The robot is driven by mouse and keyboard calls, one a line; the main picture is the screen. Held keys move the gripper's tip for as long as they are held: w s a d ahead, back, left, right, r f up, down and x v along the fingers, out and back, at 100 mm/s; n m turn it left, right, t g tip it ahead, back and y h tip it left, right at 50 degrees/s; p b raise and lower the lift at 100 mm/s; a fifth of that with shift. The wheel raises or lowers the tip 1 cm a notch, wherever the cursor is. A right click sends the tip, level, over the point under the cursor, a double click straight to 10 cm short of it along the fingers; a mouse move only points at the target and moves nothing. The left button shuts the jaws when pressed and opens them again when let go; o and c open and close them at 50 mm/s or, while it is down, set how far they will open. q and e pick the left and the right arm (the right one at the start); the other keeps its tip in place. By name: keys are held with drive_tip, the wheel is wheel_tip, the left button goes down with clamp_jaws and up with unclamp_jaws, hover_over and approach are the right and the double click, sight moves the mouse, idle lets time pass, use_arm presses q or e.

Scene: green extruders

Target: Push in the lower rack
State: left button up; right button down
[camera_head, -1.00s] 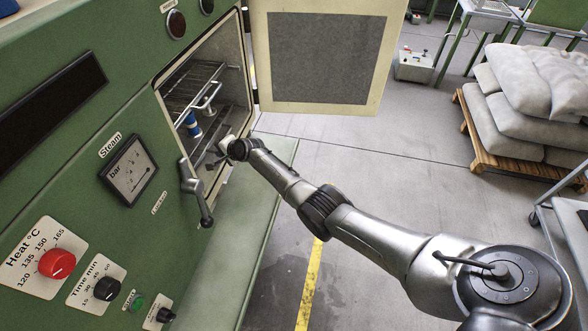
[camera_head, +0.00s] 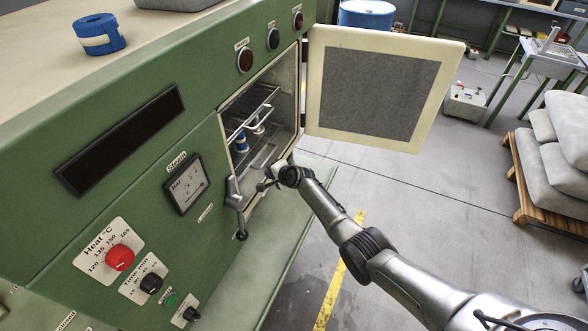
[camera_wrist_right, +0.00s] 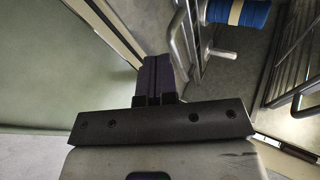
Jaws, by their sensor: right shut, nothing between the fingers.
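My right gripper (camera_head: 268,180) is at the mouth of the open oven chamber, low and near its front edge. Its fingers (camera_wrist_right: 160,78) are closed together and empty in the wrist view. Wire racks show in the chamber, with an upper rack (camera_head: 250,112) clear to see. The lower rack is dim and partly hidden, so I cannot tell how far in it sits. A blue roll with a pale band (camera_head: 241,145) is inside; it also shows in the wrist view (camera_wrist_right: 240,13). Metal rack bars (camera_wrist_right: 190,42) pass close to the fingers there; contact cannot be told. My left gripper is out of view.
The oven door (camera_head: 375,88) stands wide open to the right. A lever latch (camera_head: 236,205) sticks out left of the opening. A green ledge (camera_head: 290,240) runs below. A pallet with grey sacks (camera_head: 560,150) is at the far right, with open floor between.

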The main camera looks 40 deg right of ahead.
drive_tip(key=p+v, duration=0.4)
drive_tip(key=v, duration=0.5)
drive_tip(key=shift+s+r, duration=0.3)
drive_tip(key=shift+d, duration=0.1)
